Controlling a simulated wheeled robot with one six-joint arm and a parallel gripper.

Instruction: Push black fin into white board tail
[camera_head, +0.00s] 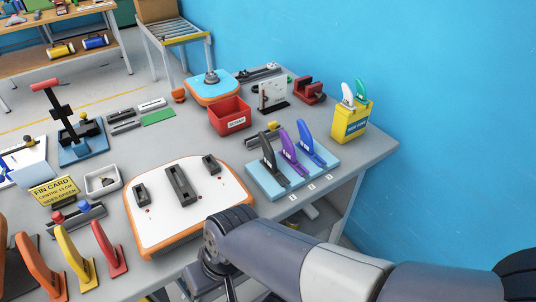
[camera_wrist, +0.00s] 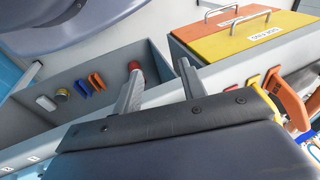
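The black fin (camera_head: 267,150) stands upright at the left end of a light blue rack (camera_head: 260,179), beside a purple fin (camera_head: 290,150) and a blue fin (camera_head: 307,142). The white board tail (camera_head: 155,229) lies flat on the table, orange-rimmed, with a long dark fin box (camera_head: 181,186) in the middle and a smaller dark box on each side. My gripper (camera_head: 215,285) hangs at the table's front edge, below the board tail in the picture, and is partly hidden by my wrist. In the wrist view my gripper (camera_wrist: 160,88) has its two fingers apart with nothing between them.
Orange, yellow and red fins (camera_head: 110,249) stand at the front left. A yellow fin card (camera_head: 53,191), a red bin (camera_head: 229,119) and a yellow box (camera_head: 351,122) are also on the table. The wrist view shows a grey bin (camera_wrist: 50,75) and lidded compartments (camera_wrist: 235,38).

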